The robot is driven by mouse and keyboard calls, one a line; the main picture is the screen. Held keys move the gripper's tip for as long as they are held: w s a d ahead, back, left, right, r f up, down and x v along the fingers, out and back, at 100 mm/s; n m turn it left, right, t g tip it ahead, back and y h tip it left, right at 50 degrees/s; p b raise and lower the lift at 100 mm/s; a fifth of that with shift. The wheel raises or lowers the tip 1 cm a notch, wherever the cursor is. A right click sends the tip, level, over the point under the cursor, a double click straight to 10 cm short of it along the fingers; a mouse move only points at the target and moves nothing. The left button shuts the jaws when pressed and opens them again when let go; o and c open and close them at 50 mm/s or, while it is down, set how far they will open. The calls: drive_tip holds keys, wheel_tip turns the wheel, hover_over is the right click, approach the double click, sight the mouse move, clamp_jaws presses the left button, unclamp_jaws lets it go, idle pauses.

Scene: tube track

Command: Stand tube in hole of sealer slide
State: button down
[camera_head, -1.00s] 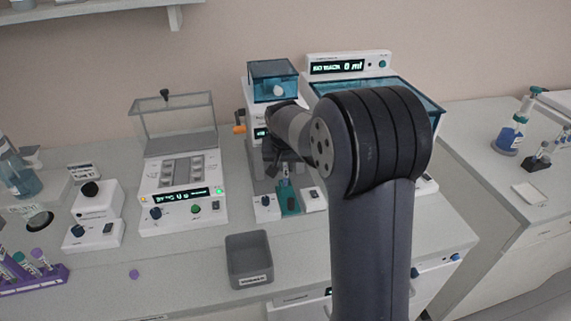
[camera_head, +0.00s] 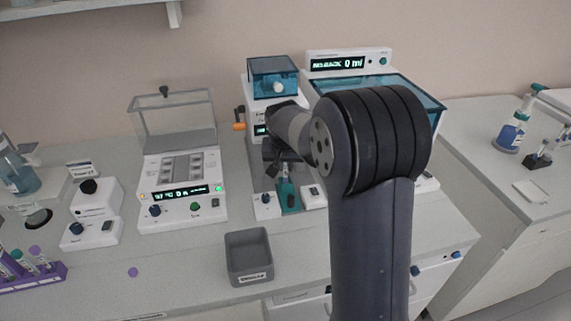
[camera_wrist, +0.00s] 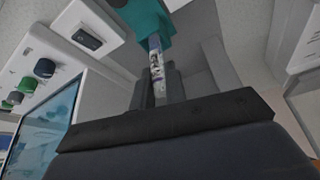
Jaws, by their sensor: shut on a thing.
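The sealer slide (camera_head: 288,199) is a teal piece at the front of the white sealer, just below my gripper (camera_head: 279,168) in the head view. In the wrist view the teal slide (camera_wrist: 146,18) is at the top. My gripper (camera_wrist: 158,88) is shut on a slim clear tube (camera_wrist: 157,66) with a printed label. The tube's far end meets the edge of the teal slide in that view. I cannot tell whether it is in the hole, which is hidden. The arm hides most of the tube in the head view.
The sealer has a teal-lidded top (camera_head: 273,78) and an orange lever (camera_head: 239,126) at its left. A grey bin (camera_head: 249,257) stands in front. A heater block (camera_head: 181,190) is left, with a purple tube rack (camera_head: 32,277) farther left. A teal-topped bath stands behind my arm.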

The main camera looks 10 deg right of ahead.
drive_tip(key=shift+f, duration=0.1)
drive_tip(key=c, duration=1.3)
unclamp_jaws()
drive_tip(key=shift+c, duration=0.2)
drive_tip(key=v, duration=1)
drive_tip(key=shift+s+r+b, duration=0.2)
drive_tip(key=shift+r+b, duration=0.15)
drive_tip(key=shift+b, duration=0.1)
drive_tip(key=shift+f, duration=0.1)
